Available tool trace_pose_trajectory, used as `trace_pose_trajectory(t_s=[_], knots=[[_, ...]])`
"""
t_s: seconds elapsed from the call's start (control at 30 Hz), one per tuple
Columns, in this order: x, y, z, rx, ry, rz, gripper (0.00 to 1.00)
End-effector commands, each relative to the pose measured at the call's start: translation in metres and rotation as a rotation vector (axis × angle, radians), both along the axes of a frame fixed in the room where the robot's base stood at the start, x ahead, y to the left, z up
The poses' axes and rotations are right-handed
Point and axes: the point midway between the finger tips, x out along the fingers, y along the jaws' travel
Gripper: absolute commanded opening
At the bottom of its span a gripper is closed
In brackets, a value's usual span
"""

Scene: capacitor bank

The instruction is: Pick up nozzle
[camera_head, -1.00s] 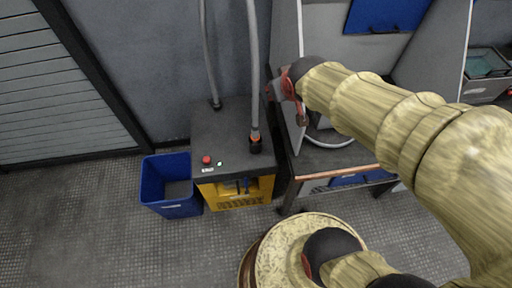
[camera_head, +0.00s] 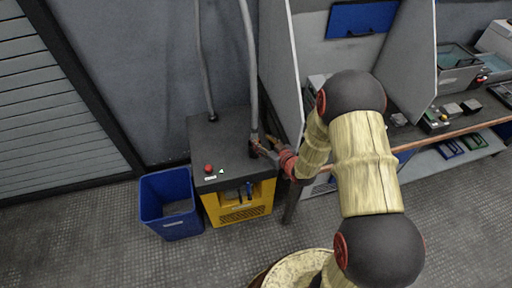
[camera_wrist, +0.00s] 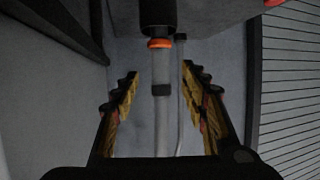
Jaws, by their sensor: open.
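The nozzle is the dark end of the right grey hose; it stands upright on the dark top of a yellow machine in the head view (camera_head: 254,137). In the wrist view the nozzle (camera_wrist: 158,16) is a black cylinder at the top centre, with an orange ring and a grey tube below it. My gripper (camera_head: 266,147) is beside the nozzle's lower part in the head view and partly covers it. In the wrist view my gripper (camera_wrist: 160,78) is open, its fingers to left and right of the tube with gaps on both sides. I cannot tell how far the tube reaches between them.
The yellow machine (camera_head: 239,205) has a red button (camera_head: 208,169) and a second grey hose (camera_head: 203,60). A blue bin (camera_head: 167,205) stands left of it. A grey partition (camera_head: 279,60) and a workbench (camera_head: 455,136) stand to the right.

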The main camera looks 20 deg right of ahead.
Motion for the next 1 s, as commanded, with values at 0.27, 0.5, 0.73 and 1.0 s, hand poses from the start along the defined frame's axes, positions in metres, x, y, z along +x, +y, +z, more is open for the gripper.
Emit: trace_pose_trajectory(t_s=[0.27, 0.5, 0.73, 1.0], knots=[[0.022, 0.007, -0.010, 0.000, 0.000, 0.000, 0.44], [0.051, 0.015, -0.022, -0.002, 0.000, 0.001, 0.44], [0.065, 0.018, -0.025, -0.001, 0.000, -0.002, 0.44], [0.065, 0.018, -0.024, -0.001, 0.001, -0.002, 0.36]])
